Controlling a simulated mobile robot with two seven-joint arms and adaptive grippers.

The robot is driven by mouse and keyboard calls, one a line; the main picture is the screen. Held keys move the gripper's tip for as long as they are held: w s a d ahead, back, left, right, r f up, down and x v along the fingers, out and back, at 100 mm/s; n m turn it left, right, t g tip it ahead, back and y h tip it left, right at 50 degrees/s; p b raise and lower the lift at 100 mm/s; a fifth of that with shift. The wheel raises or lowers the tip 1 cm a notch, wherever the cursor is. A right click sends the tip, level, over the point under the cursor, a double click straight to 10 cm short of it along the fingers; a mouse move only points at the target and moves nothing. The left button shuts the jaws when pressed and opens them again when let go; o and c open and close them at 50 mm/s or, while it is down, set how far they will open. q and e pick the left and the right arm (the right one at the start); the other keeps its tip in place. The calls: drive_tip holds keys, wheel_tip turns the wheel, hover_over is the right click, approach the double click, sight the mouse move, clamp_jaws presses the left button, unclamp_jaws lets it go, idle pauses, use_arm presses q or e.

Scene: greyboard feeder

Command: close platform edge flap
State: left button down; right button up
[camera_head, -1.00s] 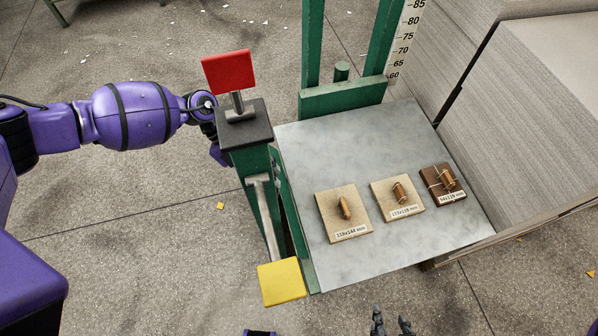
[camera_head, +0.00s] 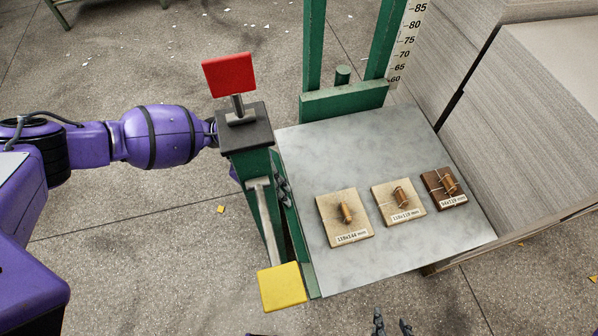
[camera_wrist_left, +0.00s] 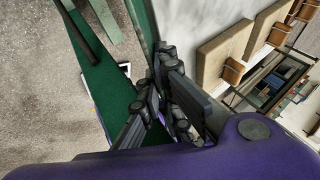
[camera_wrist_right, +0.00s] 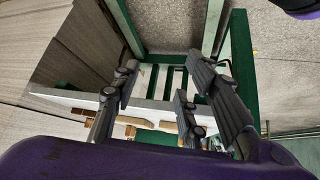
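The grey platform (camera_head: 370,155) has a narrow green flap (camera_head: 294,222) along its left edge, beside the green post. The flap hangs at a steep angle against that side, partly hidden by the post. My left gripper (camera_head: 283,189) is behind the post, with its dark fingers at the platform's left edge near the flap. In the left wrist view, the left gripper's fingers (camera_wrist_left: 160,75) are drawn together; I cannot tell whether they touch the flap. My right gripper (camera_head: 391,325) is low in front of the platform, open and empty, as the right wrist view (camera_wrist_right: 158,75) shows.
Several boards with wooden handles, one a tan block (camera_head: 343,216), lie on the platform. A post with a red plate (camera_head: 229,74) and a yellow pad (camera_head: 281,287) stands left of it. Stacked greyboard (camera_head: 520,130) fills the right side.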

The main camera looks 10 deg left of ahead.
use_arm(q)
drive_tip(key=shift+w+d+r+y+p, duration=0.15)
drive_tip(key=shift+r+y+p, duration=0.15)
drive_tip(key=shift+p, duration=0.4)
drive_tip(key=p, duration=0.1)
drive_tip(key=d+y+p, duration=0.1)
drive_tip(key=shift+w+r+g+y+p, duration=0.25)
drive_tip(key=shift+r+g+y+p, duration=0.05)
drive_tip(key=shift+n+y+p, duration=0.3)
drive_tip(key=shift+w+d+f+g+y, duration=0.1)
drive_tip(key=shift+d+g+y, duration=0.2)
drive_tip(key=shift+g+y, duration=0.15)
drive_tip(key=shift+d+f+n+y+p, duration=0.1)
drive_tip(key=shift+d+n+y+p, duration=0.2)
drive_tip(key=shift+y, duration=0.45)
drive_tip(key=shift+g, duration=0.35)
